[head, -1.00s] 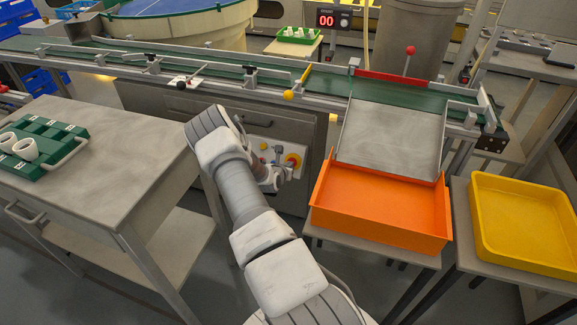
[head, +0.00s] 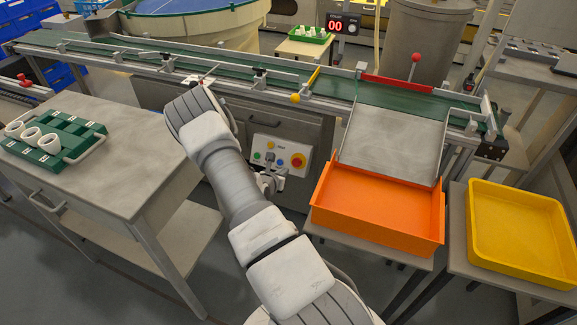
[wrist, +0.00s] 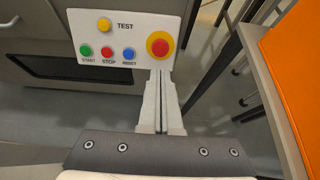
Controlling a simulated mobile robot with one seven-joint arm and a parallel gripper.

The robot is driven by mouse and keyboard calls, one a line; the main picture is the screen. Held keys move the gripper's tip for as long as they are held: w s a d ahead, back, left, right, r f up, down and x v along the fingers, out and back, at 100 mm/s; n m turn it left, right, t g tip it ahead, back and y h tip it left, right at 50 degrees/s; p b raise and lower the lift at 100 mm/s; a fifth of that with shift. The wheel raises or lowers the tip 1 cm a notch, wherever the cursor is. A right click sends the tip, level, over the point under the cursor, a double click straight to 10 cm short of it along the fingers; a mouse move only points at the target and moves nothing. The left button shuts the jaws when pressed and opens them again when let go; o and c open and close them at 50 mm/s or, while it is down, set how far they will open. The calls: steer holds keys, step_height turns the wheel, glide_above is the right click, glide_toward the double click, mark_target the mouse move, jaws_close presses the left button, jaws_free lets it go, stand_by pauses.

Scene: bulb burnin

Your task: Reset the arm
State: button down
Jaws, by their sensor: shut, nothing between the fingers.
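My arm reaches forward in the head view, and my gripper (head: 268,182) shows partly behind it, in front of the control panel (head: 281,154). In the wrist view my gripper (wrist: 160,75) has its two fingers together with nothing between them, pointing at the lower edge of the panel (wrist: 130,55). The panel carries a yellow TEST button (wrist: 103,25), a green START (wrist: 85,50), a red STOP (wrist: 106,53), a blue RESET (wrist: 128,54) and a large red knob on yellow (wrist: 159,45).
An orange bin (head: 375,212) stands right of my arm below a metal chute (head: 395,142). A yellow tray (head: 520,235) is further right. A table (head: 120,185) with a green rack (head: 75,135) of white cups is at left. A green conveyor (head: 230,75) runs behind.

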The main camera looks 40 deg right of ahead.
steer(key=shift+v, duration=0.85)
steer(key=shift+f, duration=0.1)
steer(key=s+a+r+m+g, duration=0.25)
steer(key=r+m, duration=0.45)
steer(key=r, duration=0.7)
steer(key=s+a+r+m+g, duration=0.3)
steer(key=r+m, duration=0.4)
steer(key=r, duration=0.6)
steer(key=s+a+r+m+t+y, duration=0.2)
steer(key=s+a+r+m+y, duration=0.25)
steer(key=a, duration=0.45)
steer(key=s+a+r+m+t+y, duration=0.25)
steer(key=s+a+r, duration=0.25)
steer(key=s+a, duration=0.35)
steer(key=s+a+r+m+t+y, duration=0.15)
steer(key=s+a+r+y, duration=0.35)
steer(key=a, duration=0.5)
step_height(320, 180, up, 15)
steer(key=h+p, duration=0.1)
steer(key=p, duration=1.6)
steer(key=shift+s+d+r+m, duration=0.15)
steer(key=shift+s+r+m, duration=0.1)
steer(key=shift+m, duration=0.2)
